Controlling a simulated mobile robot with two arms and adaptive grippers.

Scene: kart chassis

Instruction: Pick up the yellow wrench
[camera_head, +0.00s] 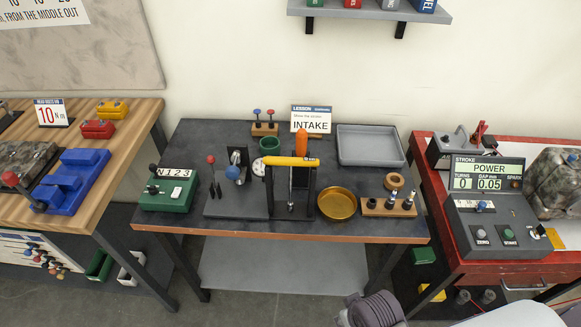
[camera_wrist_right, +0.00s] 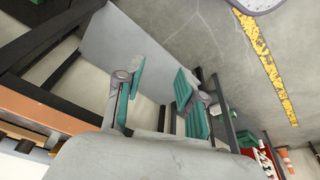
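A yellow bar (camera_head: 291,161) with a dark end lies level across the top of a black upright stand (camera_head: 270,195) on the middle table. It is the thing most like a yellow wrench, but I cannot be sure of its shape. An orange knob stands just behind it. My right gripper (camera_wrist_right: 158,90) shows in the right wrist view with its teal-padded fingers apart and nothing between them. It is away from the yellow bar, low in front of the tables. My left gripper is in neither view.
The dark middle table (camera_head: 225,222) also holds a green box (camera_head: 168,196), a brass bowl (camera_head: 337,203), a grey tray (camera_head: 370,145) and a wooden block with metal pieces (camera_head: 388,207). A wooden bench (camera_head: 130,155) stands left, a red bench (camera_head: 440,255) right.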

